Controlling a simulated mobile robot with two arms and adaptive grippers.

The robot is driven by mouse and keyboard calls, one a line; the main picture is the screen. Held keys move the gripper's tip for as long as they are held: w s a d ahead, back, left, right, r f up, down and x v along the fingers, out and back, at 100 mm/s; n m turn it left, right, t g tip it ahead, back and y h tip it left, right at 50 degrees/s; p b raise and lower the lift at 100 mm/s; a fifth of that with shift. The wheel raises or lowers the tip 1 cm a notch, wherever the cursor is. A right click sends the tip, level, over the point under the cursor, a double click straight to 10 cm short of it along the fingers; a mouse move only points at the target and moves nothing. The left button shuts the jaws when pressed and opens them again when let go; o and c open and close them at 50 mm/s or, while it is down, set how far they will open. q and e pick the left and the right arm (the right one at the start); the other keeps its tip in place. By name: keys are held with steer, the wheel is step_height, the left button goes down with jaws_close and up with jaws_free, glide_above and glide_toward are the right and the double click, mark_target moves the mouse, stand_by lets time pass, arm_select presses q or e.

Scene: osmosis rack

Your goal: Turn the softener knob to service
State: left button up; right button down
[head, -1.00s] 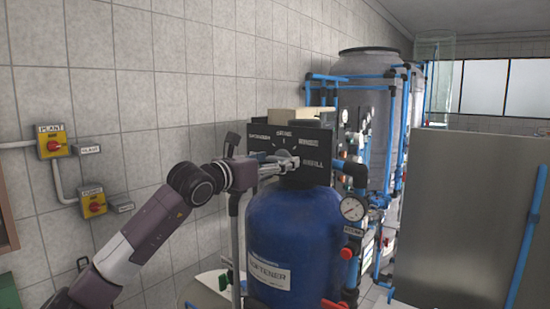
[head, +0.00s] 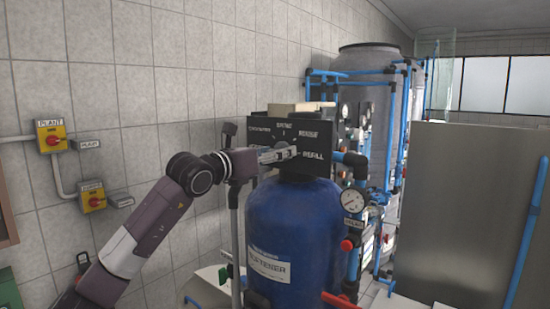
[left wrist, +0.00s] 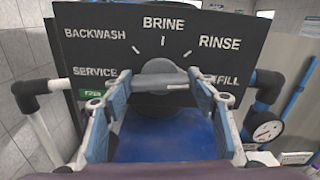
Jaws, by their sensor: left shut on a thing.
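The softener knob (left wrist: 160,68) is a dark round knob with a grey bar, on the black control panel (left wrist: 100,42). White labels around it read SERVICE, BACKWASH, BRINE, RINSE and REFILL, with SERVICE at lower left. The bar lies nearly level across the picture; which label it points to I cannot tell. My left gripper (left wrist: 160,82) is shut on the knob, one finger at each end of the bar. In the head view my left gripper (head: 289,153) is at the panel and hides most of the knob. My right gripper is not in view.
The blue softener tank (head: 295,235) stands under the panel. A pressure gauge (head: 352,201) and pipes with red-handled valves are at its right. A grey metal panel (head: 460,210) blocks the right side. A tiled wall (head: 120,90) with yellow switches is at left.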

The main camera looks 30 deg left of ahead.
arm_select(q)
steer(key=n+b, duration=0.1)
steer(key=n, duration=1)
steer(key=n+b, duration=0.1)
steer(key=n, duration=1.1)
steer(key=n+b, duration=0.1)
steer(key=n, duration=1)
steer(key=shift+f, duration=0.4)
steer(key=shift+f+n, duration=0.1)
steer(key=shift+n, duration=0.2)
steer(key=o, duration=1.2)
steer(key=shift+c, duration=0.2)
